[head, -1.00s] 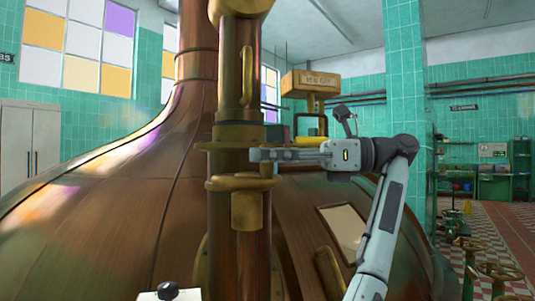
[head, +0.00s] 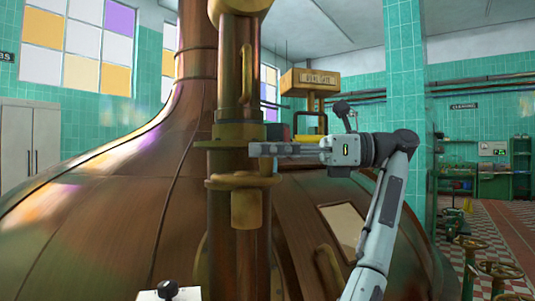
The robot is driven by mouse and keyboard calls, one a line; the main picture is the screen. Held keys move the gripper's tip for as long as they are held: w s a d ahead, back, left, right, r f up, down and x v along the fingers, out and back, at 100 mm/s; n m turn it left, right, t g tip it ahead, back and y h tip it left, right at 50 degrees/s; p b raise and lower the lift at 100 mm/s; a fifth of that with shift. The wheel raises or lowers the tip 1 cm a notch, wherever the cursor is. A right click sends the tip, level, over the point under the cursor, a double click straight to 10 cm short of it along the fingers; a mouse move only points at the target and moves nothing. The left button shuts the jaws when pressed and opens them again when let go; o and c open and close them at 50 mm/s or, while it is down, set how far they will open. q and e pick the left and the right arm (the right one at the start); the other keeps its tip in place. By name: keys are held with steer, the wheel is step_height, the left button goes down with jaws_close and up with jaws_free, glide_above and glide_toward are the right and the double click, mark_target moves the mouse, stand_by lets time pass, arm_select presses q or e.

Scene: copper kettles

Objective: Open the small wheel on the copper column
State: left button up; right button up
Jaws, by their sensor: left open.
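The copper column (head: 237,262) stands upright in the middle of the head view, in front of the big copper kettle. Two brass ring shapes sit on it, one above the other: a thin upper rim (head: 215,144) and a thicker lower ring, wheel-like (head: 225,183), with a brass block under it. I cannot tell for certain which is the small wheel. My left gripper (head: 256,150) is open. Its fingers point left, level with the upper rim and overlapping its right side. Whether they touch it is not clear. My right gripper is out of view.
The kettle's domed body (head: 110,230) fills the space behind and beside the column. A brass box with a sign (head: 309,82) stands behind my gripper. Several valve wheels (head: 500,270) stand at the lower right, by a checkered floor.

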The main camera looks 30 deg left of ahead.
arm_select(q)
step_height(320, 180, up, 10)
steer(key=shift+f, duration=0.25)
